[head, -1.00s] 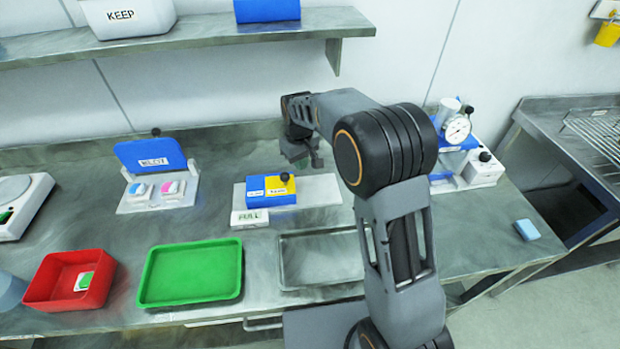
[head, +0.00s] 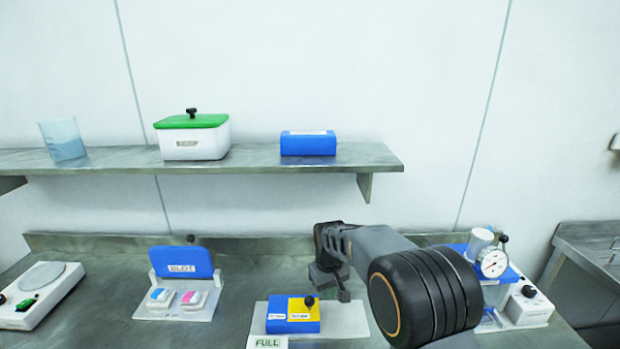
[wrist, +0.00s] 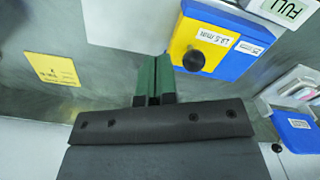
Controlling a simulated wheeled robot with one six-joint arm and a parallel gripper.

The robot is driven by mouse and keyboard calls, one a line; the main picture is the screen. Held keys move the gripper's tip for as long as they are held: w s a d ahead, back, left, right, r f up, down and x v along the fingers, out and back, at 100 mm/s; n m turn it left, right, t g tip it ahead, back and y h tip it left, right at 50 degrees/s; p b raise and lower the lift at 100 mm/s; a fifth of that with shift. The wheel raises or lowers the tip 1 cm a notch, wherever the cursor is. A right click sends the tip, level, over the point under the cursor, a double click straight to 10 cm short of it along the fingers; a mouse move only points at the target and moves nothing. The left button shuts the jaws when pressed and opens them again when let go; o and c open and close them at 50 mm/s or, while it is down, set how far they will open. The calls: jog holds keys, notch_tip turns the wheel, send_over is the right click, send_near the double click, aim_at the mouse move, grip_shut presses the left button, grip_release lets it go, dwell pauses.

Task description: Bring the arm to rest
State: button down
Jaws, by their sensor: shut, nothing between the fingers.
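My gripper (head: 342,290) hangs above the bench, beside and slightly behind the blue and yellow box (head: 293,314) with a black knob. In the wrist view the green fingers of my gripper (wrist: 154,65) are together with nothing between them. The blue and yellow box shows in the wrist view (wrist: 240,55), just right of the fingertips and apart from them. My arm is bent and reaches in from the lower right of the head view.
A shelf (head: 385,160) holds a beaker (head: 62,140), a green-lidded box (head: 192,138) and a blue box (head: 308,144). On the bench stand a scale (head: 40,290), a blue-lidded holder (head: 182,265) and a gauge device (head: 492,265). A yellow label (wrist: 55,67) lies left.

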jog(key=s+d+r+m+t, duration=0.1)
jog(key=s+d+r, duration=0.2)
jog(key=s, duration=0.4)
jog(key=s+d+r+m+t, duration=0.2)
jog(key=s+d+r, duration=0.2)
jog(key=s, duration=0.3)
jog(key=s+d+r+m+t, duration=0.1)
jog(key=s+d+r+m, duration=0.1)
jog(key=s, duration=0.5)
jog(key=shift+s+d+r+t, duration=0.35)
jog(key=shift+d+r+t, duration=0.05)
jog(key=shift+d+r, duration=0.45)
jog(key=shift+a, duration=0.1)
